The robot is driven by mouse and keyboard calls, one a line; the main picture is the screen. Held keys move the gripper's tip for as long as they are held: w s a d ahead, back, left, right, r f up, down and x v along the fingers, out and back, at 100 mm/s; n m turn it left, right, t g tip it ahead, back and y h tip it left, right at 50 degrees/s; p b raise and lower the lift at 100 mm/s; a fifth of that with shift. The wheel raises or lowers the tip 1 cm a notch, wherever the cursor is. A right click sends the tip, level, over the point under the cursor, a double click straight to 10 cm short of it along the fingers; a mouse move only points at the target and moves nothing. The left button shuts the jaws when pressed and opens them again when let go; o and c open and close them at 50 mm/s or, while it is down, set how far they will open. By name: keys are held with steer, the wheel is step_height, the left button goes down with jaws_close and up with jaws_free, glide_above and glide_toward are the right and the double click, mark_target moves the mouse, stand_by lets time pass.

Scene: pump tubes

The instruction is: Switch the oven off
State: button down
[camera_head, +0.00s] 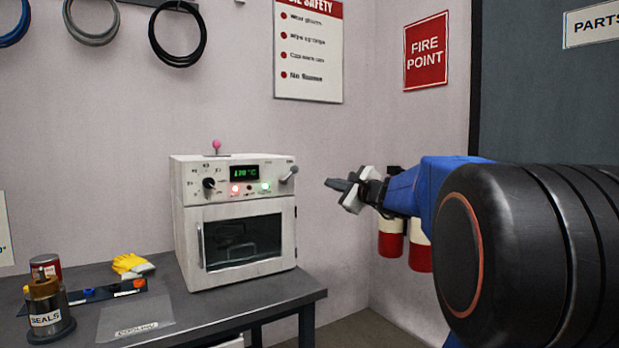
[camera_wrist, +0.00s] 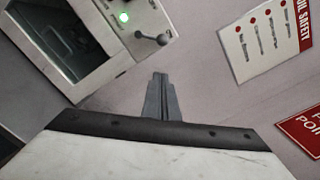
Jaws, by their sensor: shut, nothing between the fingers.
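The white oven (camera_head: 185,235) stands on the table, its glass door shut. Its front panel has a round dial (camera_head: 209,183), a green display (camera_head: 244,172) reading about 130 °C, a lit red lamp (camera_head: 235,189) and a lit green lamp (camera_head: 265,187). A grey lever switch (camera_head: 289,173) with a ball end sits at the panel's right; in the wrist view the lever (camera_wrist: 152,38) shows beside the green lamp. My gripper (camera_head: 338,184) is shut and empty, to the right of the oven and apart from the lever. The wrist view shows its closed fingers (camera_wrist: 161,82) below the lever.
A dark table (camera_head: 220,315) carries the oven, yellow gloves (camera_head: 131,264), a SEALS pot (camera_head: 45,310), a red can (camera_head: 45,265) and a COOLING sheet (camera_head: 137,318). Red fire extinguishers (camera_head: 391,243) hang behind my arm. A pink-topped knob (camera_head: 216,146) rises from the oven's top.

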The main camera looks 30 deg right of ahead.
glide_toward(297, 168)
steer(key=w+d+f, duration=0.3)
steer(key=w+f, duration=0.1)
steer(key=shift+w+a+r, duration=1)
steer(key=shift+w+r, duration=0.2)
steer(key=shift+w, duration=0.15)
steer(key=shift+a+r+n, duration=0.25)
steer(key=shift+r+n, duration=0.15)
steer(key=shift+n, duration=0.4)
steer(key=shift+a+r+n, duration=0.5)
steer(key=shift+r+n, duration=0.05)
steer(key=shift+n, duration=0.65)
steer(key=a+r+n, duration=0.1)
steer(key=a+n, duration=0.5)
steer(key=n, duration=0.5)
steer(key=shift+s+n, duration=0.15)
steer(key=shift+n, duration=0.25)
steer(key=shift+r, duration=0.2)
